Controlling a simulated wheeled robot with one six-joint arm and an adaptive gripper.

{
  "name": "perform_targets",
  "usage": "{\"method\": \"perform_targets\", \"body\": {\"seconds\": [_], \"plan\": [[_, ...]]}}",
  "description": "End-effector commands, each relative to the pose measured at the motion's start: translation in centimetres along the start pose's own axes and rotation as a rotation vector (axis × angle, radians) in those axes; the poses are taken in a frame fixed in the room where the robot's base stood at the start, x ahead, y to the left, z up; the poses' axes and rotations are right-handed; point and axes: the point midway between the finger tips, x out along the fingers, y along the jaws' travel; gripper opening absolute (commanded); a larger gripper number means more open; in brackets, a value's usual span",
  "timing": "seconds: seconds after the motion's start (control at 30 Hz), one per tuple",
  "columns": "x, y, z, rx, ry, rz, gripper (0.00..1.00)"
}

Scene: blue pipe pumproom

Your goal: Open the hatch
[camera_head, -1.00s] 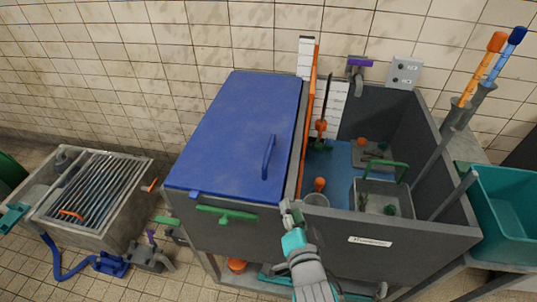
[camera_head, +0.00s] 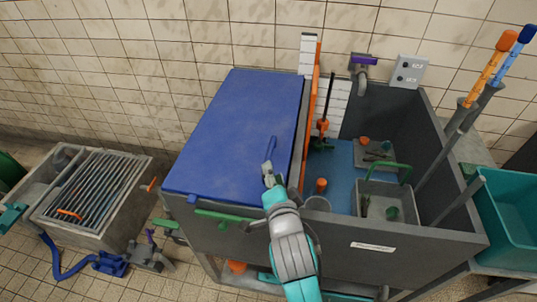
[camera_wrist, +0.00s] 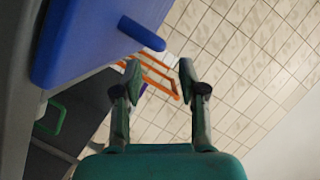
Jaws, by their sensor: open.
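The hatch (camera_head: 232,130) is a flat blue lid lying closed over the left part of a grey tank. Its blue handle (camera_head: 271,150) stands up near the right edge, partly hidden by my gripper in the head view. My gripper (camera_head: 269,170) is at the near end of the handle, above the lid's right side. In the wrist view the gripper (camera_wrist: 160,75) is open with nothing between its fingers. There the handle (camera_wrist: 142,33) sticks out from the blue lid (camera_wrist: 85,40), above and left of the fingertips, apart from them.
An orange-edged divider (camera_head: 311,110) stands right beside the lid. The open basin to the right holds a grey basket (camera_head: 383,203) with a green handle. A green bar (camera_head: 225,215) is on the tank's front. A grated trough (camera_head: 95,190) stands at left.

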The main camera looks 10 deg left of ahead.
Motion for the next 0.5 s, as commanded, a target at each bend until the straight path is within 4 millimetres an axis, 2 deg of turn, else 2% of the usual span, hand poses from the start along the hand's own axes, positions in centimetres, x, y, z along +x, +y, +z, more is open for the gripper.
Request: {"method": "perform_targets", "body": {"seconds": [0.3, 0.5], "plan": [[5.7, -0.1, -0.1, 0.000, 0.001, 0.000, 0.41], [7.9, 0.0, 0.0, 0.000, 0.000, 0.000, 0.41]]}}
